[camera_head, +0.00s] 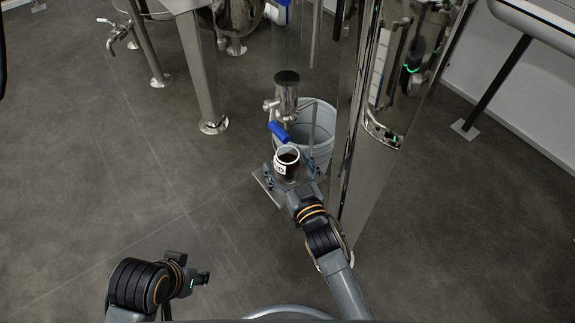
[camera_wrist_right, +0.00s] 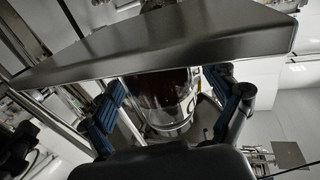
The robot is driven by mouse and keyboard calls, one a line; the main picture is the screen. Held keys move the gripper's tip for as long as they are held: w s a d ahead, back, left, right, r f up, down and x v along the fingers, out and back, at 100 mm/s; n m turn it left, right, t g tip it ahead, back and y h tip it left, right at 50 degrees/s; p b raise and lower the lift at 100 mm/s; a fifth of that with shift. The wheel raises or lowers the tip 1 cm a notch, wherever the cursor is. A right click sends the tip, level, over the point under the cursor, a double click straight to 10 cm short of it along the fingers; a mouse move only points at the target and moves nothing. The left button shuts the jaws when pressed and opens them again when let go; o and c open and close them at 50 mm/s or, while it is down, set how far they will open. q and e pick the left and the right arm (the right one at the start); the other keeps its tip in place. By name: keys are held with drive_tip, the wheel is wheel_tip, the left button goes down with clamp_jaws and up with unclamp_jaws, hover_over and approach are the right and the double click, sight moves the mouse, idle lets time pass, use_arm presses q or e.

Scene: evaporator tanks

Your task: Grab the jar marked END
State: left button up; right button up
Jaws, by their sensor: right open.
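A glass jar (camera_head: 287,163) with dark reddish-brown contents and a white label stands upright on a small metal shelf (camera_head: 262,184). Only part of the label's lettering shows, so I cannot read the whole word. My right gripper (camera_head: 290,172) is open, with its blue-padded fingers on either side of the jar. In the right wrist view the jar (camera_wrist_right: 165,98) shows between the two fingers (camera_wrist_right: 168,92), with gaps beside it.
A metal valve with a blue handle (camera_head: 279,131) sits just above the jar. A white bucket (camera_head: 318,135) stands behind the shelf. A shiny steel column (camera_head: 362,165) rises close on the right. A tank leg (camera_head: 203,75) stands behind left. The floor at left is clear.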

drive_tip(key=c, duration=1.6)
drive_tip(key=shift+r, duration=0.1)
